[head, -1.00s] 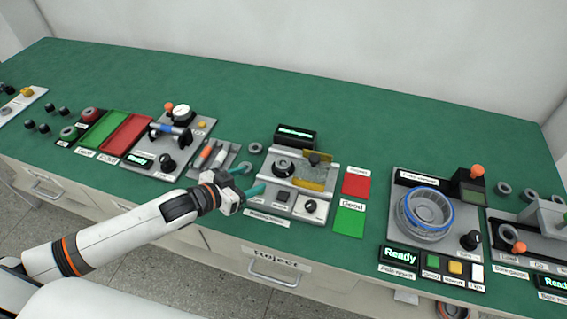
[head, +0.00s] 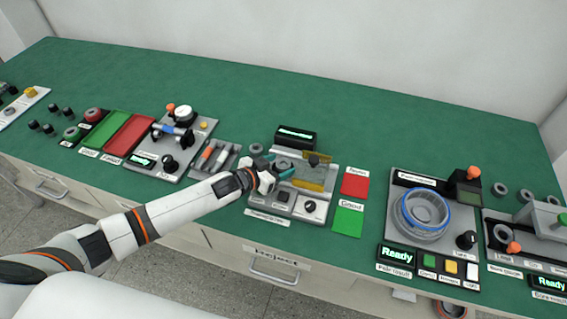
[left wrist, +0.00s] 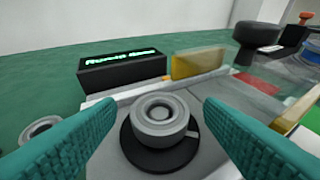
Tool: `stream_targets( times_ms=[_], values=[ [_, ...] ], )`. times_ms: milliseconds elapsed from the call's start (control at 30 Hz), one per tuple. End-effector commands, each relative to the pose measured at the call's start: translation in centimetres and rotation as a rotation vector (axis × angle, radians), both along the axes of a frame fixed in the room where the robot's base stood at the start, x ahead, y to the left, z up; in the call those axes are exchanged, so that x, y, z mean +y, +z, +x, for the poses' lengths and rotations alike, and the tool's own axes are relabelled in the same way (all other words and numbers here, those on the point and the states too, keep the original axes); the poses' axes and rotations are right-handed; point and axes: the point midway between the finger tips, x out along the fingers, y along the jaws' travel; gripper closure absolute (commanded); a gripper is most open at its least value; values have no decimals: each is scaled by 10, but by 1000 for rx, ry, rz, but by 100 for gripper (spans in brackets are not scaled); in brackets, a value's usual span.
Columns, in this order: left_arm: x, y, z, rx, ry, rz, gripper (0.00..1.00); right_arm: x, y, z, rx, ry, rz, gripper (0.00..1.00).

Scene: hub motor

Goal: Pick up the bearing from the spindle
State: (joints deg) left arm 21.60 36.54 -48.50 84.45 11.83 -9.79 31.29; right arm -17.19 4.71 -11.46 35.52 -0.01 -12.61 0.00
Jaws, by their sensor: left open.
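The bearing (left wrist: 160,114) is a grey ring seated on the spindle, above a round black base (left wrist: 158,150), in the middle of the left wrist view. In the head view the bearing (head: 284,166) sits at the left part of the grey test station (head: 268,196), partly covered by my gripper. My left gripper (head: 278,165) is open, with teal fingers; in the left wrist view its fingers (left wrist: 160,140) stand on either side of the bearing, apart from it. My right gripper is not in view.
A black display (left wrist: 122,70) stands behind the bearing. A yellow translucent guard (head: 308,184) is to its right. A loose grey ring (left wrist: 40,131) lies at the left. Red (head: 355,182) and green (head: 348,221) pads lie right of the station. The green bench behind is clear.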

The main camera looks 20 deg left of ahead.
Motion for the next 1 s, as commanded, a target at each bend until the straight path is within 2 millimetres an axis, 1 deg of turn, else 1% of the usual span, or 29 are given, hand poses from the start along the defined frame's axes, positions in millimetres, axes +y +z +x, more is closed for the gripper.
stream_targets(
  times_ms=[233, 267, 300, 533, 733, 833, 933, 1000],
  values=[
    [-1, -1, 2, -1, 1, 1, 38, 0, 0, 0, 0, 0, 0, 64],
    [-1, -1, 2, -1, 1, 1, 41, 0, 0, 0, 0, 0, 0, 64],
    [-1, -1, 2, -1, 1, 1, 48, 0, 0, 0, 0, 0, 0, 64],
    [-1, -1, 2, -1, 1, 1, 85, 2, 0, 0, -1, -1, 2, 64],
    [-1, 0, 2, -1, 1, 1, 86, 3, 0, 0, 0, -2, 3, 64],
    [0, 5, 2, -3, 0, 1, 86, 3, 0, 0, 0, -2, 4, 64],
    [0, 19, 2, -5, -2, 1, 86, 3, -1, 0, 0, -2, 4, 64],
    [0, 33, 2, -5, -2, 1, 86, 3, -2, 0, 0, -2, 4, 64]
  ],
)
